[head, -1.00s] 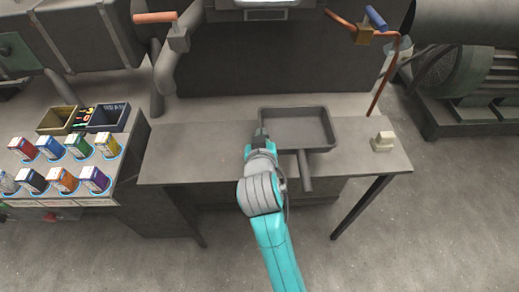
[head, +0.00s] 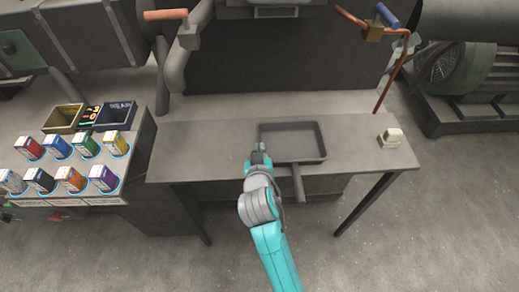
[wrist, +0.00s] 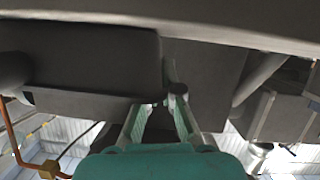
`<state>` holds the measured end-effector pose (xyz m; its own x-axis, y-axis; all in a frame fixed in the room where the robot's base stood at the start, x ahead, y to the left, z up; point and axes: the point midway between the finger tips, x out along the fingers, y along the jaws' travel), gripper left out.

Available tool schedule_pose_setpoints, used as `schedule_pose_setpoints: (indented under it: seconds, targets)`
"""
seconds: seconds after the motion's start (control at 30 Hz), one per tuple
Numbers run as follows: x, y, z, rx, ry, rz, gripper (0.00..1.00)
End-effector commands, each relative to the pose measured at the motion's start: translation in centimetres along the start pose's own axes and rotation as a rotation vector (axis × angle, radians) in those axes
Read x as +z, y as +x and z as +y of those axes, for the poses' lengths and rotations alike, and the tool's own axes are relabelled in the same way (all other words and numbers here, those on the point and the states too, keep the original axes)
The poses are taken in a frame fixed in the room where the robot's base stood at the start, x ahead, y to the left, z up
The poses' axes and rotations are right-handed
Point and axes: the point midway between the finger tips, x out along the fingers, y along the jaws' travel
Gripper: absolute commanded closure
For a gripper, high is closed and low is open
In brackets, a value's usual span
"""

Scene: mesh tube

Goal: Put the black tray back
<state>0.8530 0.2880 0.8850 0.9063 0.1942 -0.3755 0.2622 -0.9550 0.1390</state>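The black tray (head: 306,155), a dark grey shallow rectangular pan, is over the middle of the workbench (head: 205,150). Its long handle (head: 298,184) points towards me and reaches past the bench's front edge. My gripper (head: 259,153) is at the tray's left wall and appears shut on it. In the wrist view the fingers (wrist: 158,98) come together at the edge of the tray (wrist: 90,65), which fills the upper left. The exact contact is partly hidden. I cannot tell whether the tray's underside touches the bench.
A small pale block (head: 390,138) sits at the bench's right end. At left, a stand (head: 140,165) holds several coloured boxes and two open bins (head: 113,115). A large dark machine (head: 280,60) rises behind the bench, with copper pipes (head: 394,75). The bench's left part is clear.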

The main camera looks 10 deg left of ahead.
Motion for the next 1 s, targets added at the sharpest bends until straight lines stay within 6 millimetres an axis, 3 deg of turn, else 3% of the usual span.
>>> schedule_pose_setpoints:
  seconds: [0.03,0.13,0.57,1.0]
  targets:
    - [0.1,0.1,0.0,0.0,0.0,-0.001,0.94]
    - [0.1,0.0,0.0,0.0,0.0,-0.001,0.69]
    - [-0.1,-0.6,0.0,-0.001,0.0,0.0,0.69]
    - [-0.1,-8.6,0.0,-0.001,-0.001,0.0,0.69]
